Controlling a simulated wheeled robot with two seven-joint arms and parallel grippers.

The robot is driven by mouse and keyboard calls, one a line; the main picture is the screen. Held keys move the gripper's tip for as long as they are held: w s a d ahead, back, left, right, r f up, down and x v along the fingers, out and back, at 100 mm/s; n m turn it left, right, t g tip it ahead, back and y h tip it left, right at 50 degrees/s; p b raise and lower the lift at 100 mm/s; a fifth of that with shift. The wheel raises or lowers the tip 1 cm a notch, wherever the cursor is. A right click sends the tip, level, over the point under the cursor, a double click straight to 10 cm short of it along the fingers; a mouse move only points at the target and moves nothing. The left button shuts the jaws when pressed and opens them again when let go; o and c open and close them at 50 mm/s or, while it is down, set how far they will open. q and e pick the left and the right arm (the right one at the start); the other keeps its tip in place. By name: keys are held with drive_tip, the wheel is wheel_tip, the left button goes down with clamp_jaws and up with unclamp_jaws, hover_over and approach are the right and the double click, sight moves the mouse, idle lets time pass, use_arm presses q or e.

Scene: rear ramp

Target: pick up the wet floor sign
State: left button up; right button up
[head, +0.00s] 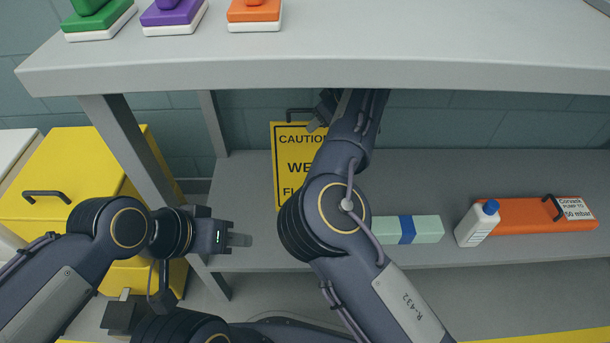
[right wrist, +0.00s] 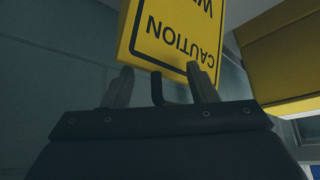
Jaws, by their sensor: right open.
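My right gripper (head: 321,112) is at the handle's right end. In the right wrist view the sign (right wrist: 175,35) appears upside down, and the handle (right wrist: 158,88) shows between the open fingers of my right gripper (right wrist: 161,84). Whether the fingers touch it I cannot tell. My left gripper (head: 239,240) is away from the sign, lower left; its finger gap does not show.
The grey upper shelf (head: 300,70) overhangs the right arm. On the lower shelf (head: 400,180) are a pale green box (head: 430,229) with a blue band, a white bottle (head: 475,226) and an orange case (head: 525,215). A yellow cabinet (head: 75,165) stands left of the shelf leg (head: 125,145).

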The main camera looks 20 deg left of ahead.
clamp_jaws()
idle(0.3)
drive_tip(key=shift+r, duration=0.1)
idle(0.5)
